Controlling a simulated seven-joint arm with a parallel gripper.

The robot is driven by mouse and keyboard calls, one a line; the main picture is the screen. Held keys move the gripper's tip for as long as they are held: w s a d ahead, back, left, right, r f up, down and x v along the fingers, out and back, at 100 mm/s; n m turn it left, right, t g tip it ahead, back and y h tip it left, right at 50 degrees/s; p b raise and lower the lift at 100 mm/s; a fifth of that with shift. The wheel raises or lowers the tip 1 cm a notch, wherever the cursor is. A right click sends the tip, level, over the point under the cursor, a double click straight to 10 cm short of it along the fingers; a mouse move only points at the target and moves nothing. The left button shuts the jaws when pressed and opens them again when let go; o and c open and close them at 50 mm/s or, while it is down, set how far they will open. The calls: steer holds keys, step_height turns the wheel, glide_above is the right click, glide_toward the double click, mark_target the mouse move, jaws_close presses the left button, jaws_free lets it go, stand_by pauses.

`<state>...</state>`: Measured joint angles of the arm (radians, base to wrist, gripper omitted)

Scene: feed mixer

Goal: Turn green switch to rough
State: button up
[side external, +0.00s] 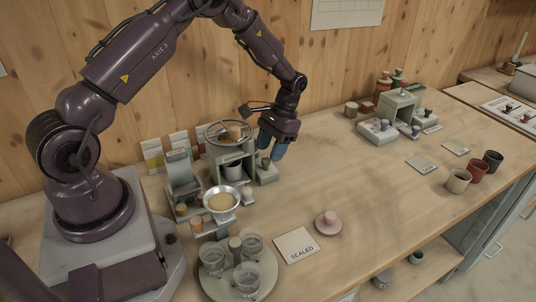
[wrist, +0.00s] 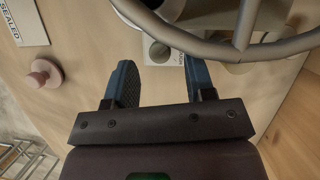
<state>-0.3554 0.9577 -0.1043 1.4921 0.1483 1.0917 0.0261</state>
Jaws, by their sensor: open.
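A feed mixer (side external: 232,158) with a round metal ring on top stands at the back left of the bench. A small pale box (side external: 266,175) with a dull green knob (side external: 265,162) sits at its right side; I take this knob for the green switch. In the wrist view a round grey-green knob (wrist: 160,52) shows on a pale plate, with a small label beside it too small to read. My gripper (side external: 272,146) is open, its blue fingers pointing down just above the knob. In the wrist view the knob lies between and beyond the fingertips (wrist: 158,76), apparently untouched. The switch setting cannot be read.
The metal ring (wrist: 215,48) passes close to one finger in the wrist view. A bowl (side external: 221,201), a tray of glass jars (side external: 243,286), a SEALED card (side external: 297,245) and a pink knobbed disc (side external: 328,223) stand in front.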

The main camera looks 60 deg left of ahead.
mark_target(266, 164)
steer(key=shift+x, duration=1.15)
jaws_close()
steer(key=c, duration=0.9)
jaws_free()
steer(key=shift+d+m, duration=0.1)
steer(key=shift+m, duration=0.3)
steer(key=m+y, duration=0.2)
steer(key=m, duration=0.2)
steer(key=shift+d+m, duration=0.15)
steer(key=shift+m, duration=0.25)
steer(key=m+y, duration=0.1)
steer(key=m, duration=0.1)
steer(key=m+t, duration=0.1)
steer(key=m, duration=0.1)
steer(key=shift+d+m+y, duration=0.1)
steer(key=shift+m+y, duration=0.2)
steer(key=shift+y, duration=0.1)
